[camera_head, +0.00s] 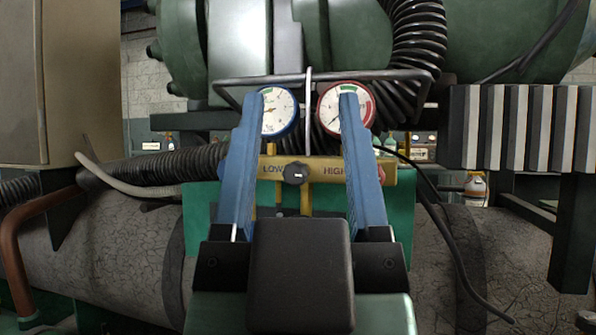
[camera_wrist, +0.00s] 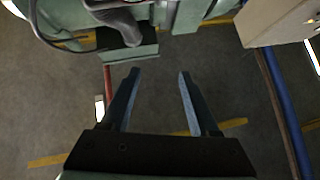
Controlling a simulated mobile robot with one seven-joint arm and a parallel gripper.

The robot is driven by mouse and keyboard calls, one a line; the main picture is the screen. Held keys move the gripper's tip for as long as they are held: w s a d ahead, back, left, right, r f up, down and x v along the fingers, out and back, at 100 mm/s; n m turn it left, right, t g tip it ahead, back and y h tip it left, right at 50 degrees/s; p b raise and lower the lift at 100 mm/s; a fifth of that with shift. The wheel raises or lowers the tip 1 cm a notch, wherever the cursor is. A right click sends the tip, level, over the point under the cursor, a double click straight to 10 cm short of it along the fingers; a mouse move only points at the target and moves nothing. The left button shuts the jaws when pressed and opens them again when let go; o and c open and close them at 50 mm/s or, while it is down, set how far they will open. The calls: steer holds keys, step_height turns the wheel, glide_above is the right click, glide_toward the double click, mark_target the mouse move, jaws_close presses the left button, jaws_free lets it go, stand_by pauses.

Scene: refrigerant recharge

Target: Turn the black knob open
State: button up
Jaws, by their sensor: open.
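The black knob (camera_head: 295,173) sits at the middle of a yellow manifold (camera_head: 325,168) marked LOW and HIGH in the head view. A blue-rimmed gauge (camera_head: 279,112) stands above LOW and a red-rimmed gauge (camera_head: 347,110) above HIGH. My gripper (camera_head: 303,97) is open, its two blue fingers upright in the picture, one to each side of the knob and partly covering both gauges. In the wrist view my gripper (camera_wrist: 159,72) has only floor showing between its fingers. The knob cannot be made out there, and its depth from the fingers is unclear.
Black corrugated hoses (camera_head: 415,35) and a thin black cable (camera_head: 440,215) run at the right. A large grey pipe (camera_head: 110,245) lies behind. Open floor (camera_wrist: 55,115) shows in the wrist view.

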steer(key=w+a+m+g+h+p, duration=0.1)
steer(key=w+a+g+p, duration=0.2)
steer(key=p, duration=0.4)
steer(key=m+g+h+p, duration=0.2)
steer(key=g+h+p, duration=0.35)
steer(key=p, duration=1.75)
glide_toward(294, 176)
steer(key=shift+g+y, duration=0.65)
steer(key=shift+y, duration=0.3)
steer(key=p+x, duration=0.1)
steer(key=x, duration=0.2)
steer(key=r+p+x, duration=0.1)
steer(key=x, duration=0.2)
steer(key=p+x, duration=0.1)
steer(key=x, duration=0.3)
steer(key=shift+d+r, duration=0.3)
steer(key=shift+d, duration=0.05)
steer(key=shift+s, duration=0.1)
jaws_close()
